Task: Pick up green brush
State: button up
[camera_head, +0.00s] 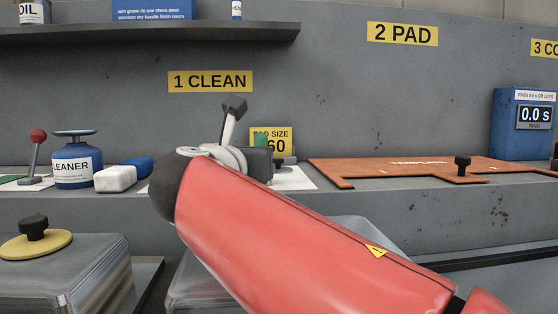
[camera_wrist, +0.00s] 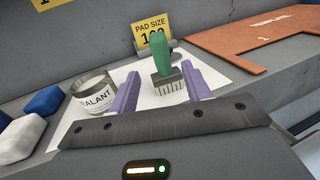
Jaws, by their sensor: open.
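The green brush (camera_wrist: 163,62) stands upright on a white sheet, with its green handle up and its pale bristle block below. In the wrist view it lies ahead of my gripper (camera_wrist: 161,74), roughly between the two purple fingers in the picture. The fingers are apart with nothing held. I cannot tell how far the brush is beyond the fingertips. In the head view only a bit of the green handle (camera_head: 261,141) shows behind my red arm, which hides most of the brush.
A sealant tin (camera_wrist: 95,94) stands just left of the left finger. A pad size sign (camera_wrist: 152,35) is behind the brush. An orange template (camera_head: 400,166) lies to the right.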

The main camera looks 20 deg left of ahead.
aim_at(260, 139)
jog(key=p+x, duration=0.1)
jog(key=x, duration=0.7)
jog(key=shift+d+f, duration=0.1)
jog(key=shift+c, duration=0.2)
jog(key=c, duration=1)
